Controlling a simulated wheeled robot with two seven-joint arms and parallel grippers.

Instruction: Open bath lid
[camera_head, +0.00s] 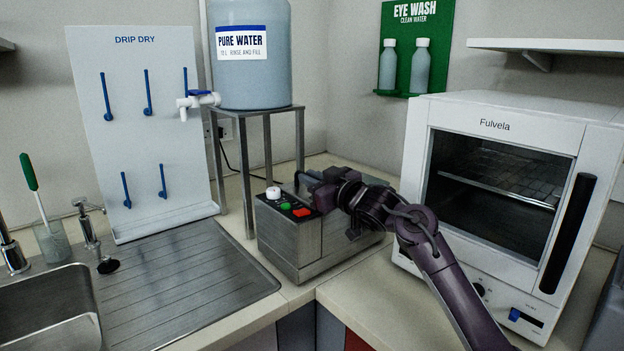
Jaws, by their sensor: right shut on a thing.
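The bath (318,243) is a steel box on the bench corner. Its front panel carries a white knob (273,193), a green button and a red switch (302,212). My right arm comes in from the lower right and reaches across the top of the bath. My right gripper (322,186) is over the bath's top, shut on what appears to be the lid's handle. The arm and gripper hide most of the lid and handle, so I cannot tell how far the lid is raised. My left gripper is not in view.
A white oven (507,118) stands close to the right of my arm. A metal stand (242,150) with a water tank (250,75) is behind the bath. A drip-dry board (140,140) and steel drainer (185,285) are to the left.

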